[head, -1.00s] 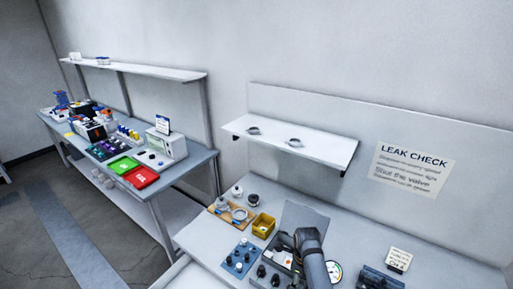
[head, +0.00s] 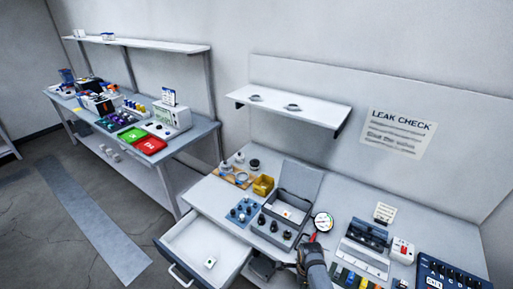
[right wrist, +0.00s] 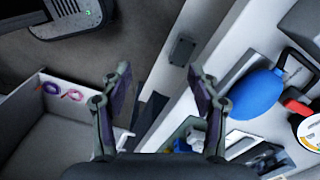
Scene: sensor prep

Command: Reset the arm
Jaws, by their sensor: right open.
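My right gripper (right wrist: 160,80) is open and empty in the right wrist view, its two fingers spread apart. Its arm (head: 314,268) comes in at the bottom of the head view, near the front edge of the bench, just in front of an open grey case (head: 288,207). Between and beyond the fingers I see the floor and the bench edge. A blue bulb (right wrist: 257,93) lies right of the right finger, apart from it. My left gripper is in neither current view.
An open drawer (head: 188,240) juts out at the bench's front left. A pressure gauge (head: 322,222), a blue knob block (head: 242,211), a yellow bin (head: 263,185) and a grey device (head: 362,246) crowd the bench. A wall shelf (head: 290,108) hangs above. The floor at left is clear.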

